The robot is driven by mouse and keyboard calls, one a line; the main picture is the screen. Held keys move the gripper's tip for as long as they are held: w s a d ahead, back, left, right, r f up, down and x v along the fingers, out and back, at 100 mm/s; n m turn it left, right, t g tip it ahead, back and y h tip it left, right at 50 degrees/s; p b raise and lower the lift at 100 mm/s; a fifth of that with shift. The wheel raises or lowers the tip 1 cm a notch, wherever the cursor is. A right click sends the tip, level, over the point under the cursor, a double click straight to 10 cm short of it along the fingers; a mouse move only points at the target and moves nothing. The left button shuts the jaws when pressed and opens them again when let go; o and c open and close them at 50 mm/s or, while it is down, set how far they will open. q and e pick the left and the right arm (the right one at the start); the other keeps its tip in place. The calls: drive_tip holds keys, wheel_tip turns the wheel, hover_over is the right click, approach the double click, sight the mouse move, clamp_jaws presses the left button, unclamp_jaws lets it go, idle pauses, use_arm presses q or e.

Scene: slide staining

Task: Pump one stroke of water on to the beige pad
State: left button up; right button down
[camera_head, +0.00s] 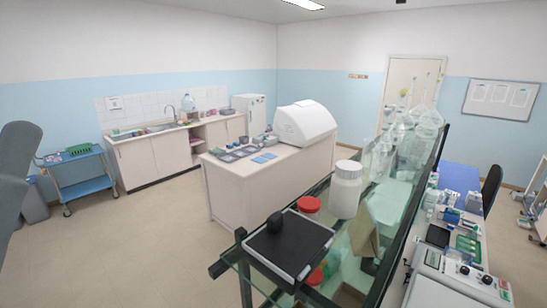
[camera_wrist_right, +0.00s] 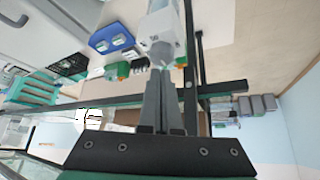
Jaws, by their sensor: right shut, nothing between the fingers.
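My right gripper (camera_wrist_right: 160,75) shows in the right wrist view with its two dark fingers together and nothing between them. No water pump bottle can be made out for certain in either view. A tan, pad-like piece (camera_head: 364,236) leans at a slant on the glass shelf in the head view; I cannot tell whether it is the beige pad. A white and grey object (camera_wrist_right: 160,28) shows beyond the right fingertips, and I cannot tell what it is. My left gripper is in neither view.
A dark-framed glass shelf (camera_head: 328,195) in front holds a white jar (camera_head: 346,194), a red-lidded jar (camera_head: 309,205) and a black plate (camera_head: 289,244). Behind it stands a white island bench (camera_head: 237,193). A blue trolley (camera_head: 80,178) stands left; open floor lies between.

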drive_tip(key=shift+f, duration=1.2)
idle(0.8)
drive_tip(key=shift+r, duration=0.1)
drive_tip(key=shift+r, duration=1.25)
